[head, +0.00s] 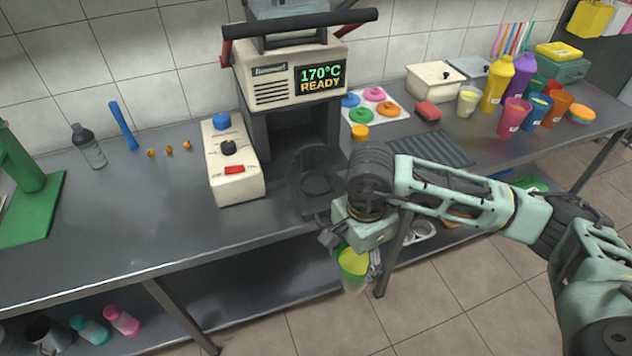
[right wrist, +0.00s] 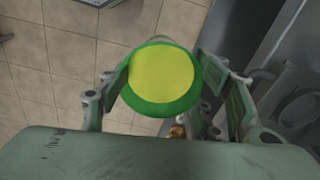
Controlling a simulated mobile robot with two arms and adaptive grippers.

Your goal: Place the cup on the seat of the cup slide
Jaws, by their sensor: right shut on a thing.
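My right gripper (head: 357,248) points down in front of the counter's front edge and is shut on the cup (head: 353,266). The cup looks see-through, with a green rim and yellow inside. In the right wrist view the cup (right wrist: 163,76) shows from above, between the two fingers. The cup slide (head: 294,194) is dark and sits at the front of the machine, with a round ring-shaped seat (head: 316,181) that looks empty. The cup is apart from the seat, in front of it and to its right. My arm hides part of the slide's right side. My left gripper is not in view.
The press machine (head: 290,85) stands behind the slide, its display reading 170°C READY. A control box (head: 230,165) with knobs is at its left. Colored lids (head: 374,94), a drip mat (head: 432,150) and several cups and bottles (head: 514,118) are at the right.

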